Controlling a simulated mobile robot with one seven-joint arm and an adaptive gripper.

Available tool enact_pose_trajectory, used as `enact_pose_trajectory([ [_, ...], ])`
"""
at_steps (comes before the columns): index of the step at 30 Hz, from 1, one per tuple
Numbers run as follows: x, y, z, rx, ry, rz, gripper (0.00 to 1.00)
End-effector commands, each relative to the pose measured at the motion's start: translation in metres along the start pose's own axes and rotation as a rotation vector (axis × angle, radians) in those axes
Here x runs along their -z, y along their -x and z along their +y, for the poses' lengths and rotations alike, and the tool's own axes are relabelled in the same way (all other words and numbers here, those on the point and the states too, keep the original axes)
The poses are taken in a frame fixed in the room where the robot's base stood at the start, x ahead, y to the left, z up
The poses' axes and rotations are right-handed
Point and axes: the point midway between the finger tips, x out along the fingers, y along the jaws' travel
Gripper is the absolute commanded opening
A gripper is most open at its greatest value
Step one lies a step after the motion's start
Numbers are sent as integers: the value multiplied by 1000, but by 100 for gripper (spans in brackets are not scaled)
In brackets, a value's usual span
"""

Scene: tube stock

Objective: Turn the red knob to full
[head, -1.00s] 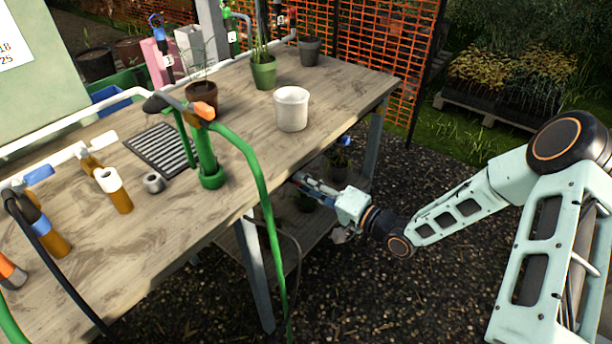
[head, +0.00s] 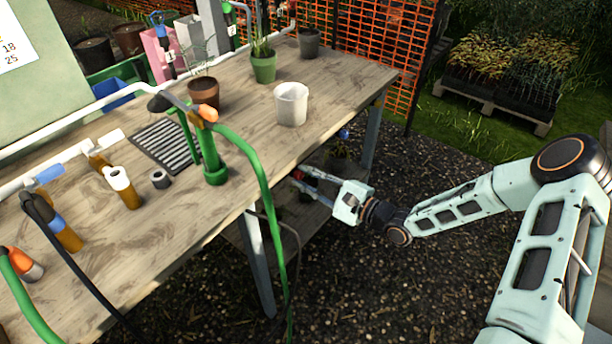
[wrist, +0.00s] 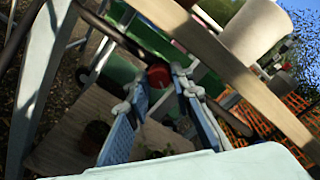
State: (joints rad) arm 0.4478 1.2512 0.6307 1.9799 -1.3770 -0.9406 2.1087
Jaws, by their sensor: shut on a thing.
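The red knob (wrist: 158,75) shows in the wrist view between the tips of my gripper (wrist: 160,84), under the bench. In the head view only a small red patch of the knob (head: 297,175) shows beside the fingertips, just beyond the bench's front edge. My gripper (head: 307,179) reaches in from the right, below the tabletop, and is shut on the knob. Its blue-grey fingers stand on either side of the knob. The knob's pointer or marks cannot be made out.
The wooden bench top (head: 235,110) lies close above my gripper, with a white pot (head: 291,104) on it. A bench leg (head: 258,265) and a green hose (head: 272,225) stand to the left. A lower shelf (head: 300,225) is below. Open gravel lies to the right.

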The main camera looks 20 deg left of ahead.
Motion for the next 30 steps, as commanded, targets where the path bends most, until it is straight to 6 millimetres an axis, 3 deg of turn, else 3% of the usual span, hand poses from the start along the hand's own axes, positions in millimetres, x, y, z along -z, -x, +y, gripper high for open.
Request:
enact_pose_trajectory([
  [18,0,0,1,-6,-560,-31,0],
  [30,0,0,1,-8,-765,-41,0],
])
